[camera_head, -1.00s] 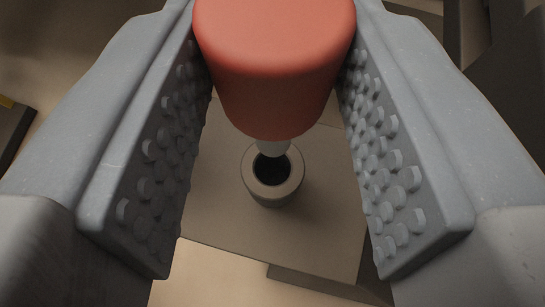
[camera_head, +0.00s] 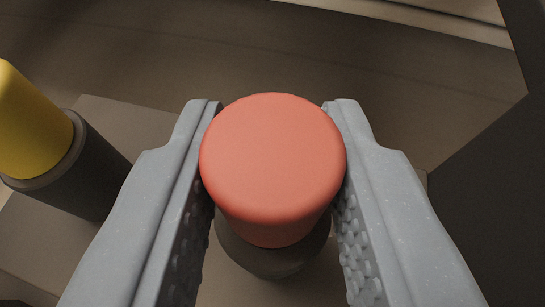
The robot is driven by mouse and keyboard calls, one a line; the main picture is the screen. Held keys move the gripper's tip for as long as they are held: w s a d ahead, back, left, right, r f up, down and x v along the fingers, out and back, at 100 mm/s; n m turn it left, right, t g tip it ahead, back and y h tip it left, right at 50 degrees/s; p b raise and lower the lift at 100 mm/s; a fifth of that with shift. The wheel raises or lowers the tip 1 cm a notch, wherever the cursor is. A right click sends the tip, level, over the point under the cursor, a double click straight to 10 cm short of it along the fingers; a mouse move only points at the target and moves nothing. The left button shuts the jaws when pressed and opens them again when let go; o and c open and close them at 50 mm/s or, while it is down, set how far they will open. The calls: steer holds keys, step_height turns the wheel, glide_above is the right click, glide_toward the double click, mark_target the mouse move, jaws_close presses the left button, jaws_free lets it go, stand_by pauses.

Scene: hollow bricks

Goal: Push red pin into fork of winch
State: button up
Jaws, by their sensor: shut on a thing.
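The red pin (camera_head: 272,160) is in the middle of the head camera view, its round top facing me. My gripper (camera_head: 273,165) is shut on the red pin, one grey studded finger on each side of it. A dark round collar (camera_head: 268,258) shows just below the red head. The pin's thin pale shank is hidden beneath the head, so I cannot tell how deep it sits. I cannot make out clearly which part is the fork of the winch.
A yellow cylinder (camera_head: 35,125) stands in a dark round sleeve (camera_head: 88,172) on a brown block at the left. A large dark surface (camera_head: 485,190) rises at the right. Brown ledges (camera_head: 350,70) run across the back.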

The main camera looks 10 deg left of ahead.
steer(key=shift+f, duration=0.2)
steer(key=o, duration=1.1)
steer(key=shift+c, duration=0.2)
steer(key=p+v, duration=0.3)
steer(key=v, duration=1.1)
steer(key=shift+p, duration=0.35)
